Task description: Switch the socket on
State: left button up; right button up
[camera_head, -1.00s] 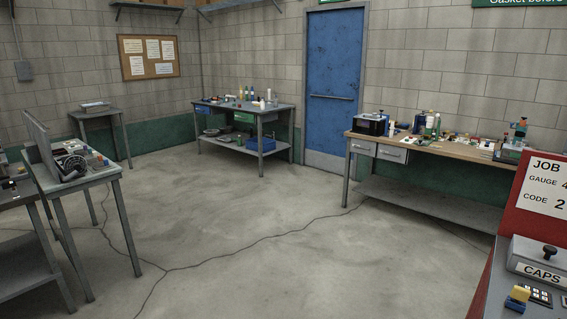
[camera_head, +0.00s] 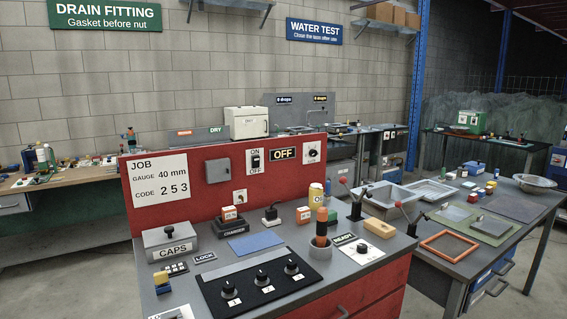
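A red panel (camera_head: 200,222) stands at the back of a grey workbench. On it is a small switch (camera_head: 255,160) marked ON above and OFF below; its lever position is too small to tell. Right of it a black sign (camera_head: 284,154) reads OFF in yellowish letters. A white socket (camera_head: 240,196) sits lower on the panel, with nothing visibly plugged in. A black plug-like piece (camera_head: 271,214) stands on the bench below it. Neither of my grippers is in view.
The bench holds a CAPS box (camera_head: 170,244), a black board with several knobs (camera_head: 258,284), a blue mat (camera_head: 254,244), an orange-topped upright tool (camera_head: 321,228) and a READY dial plate (camera_head: 363,251). A second table (camera_head: 525,234) with trays stands to the right.

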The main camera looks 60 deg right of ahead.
aim_at(256, 159)
jog(key=z, duration=1.8)
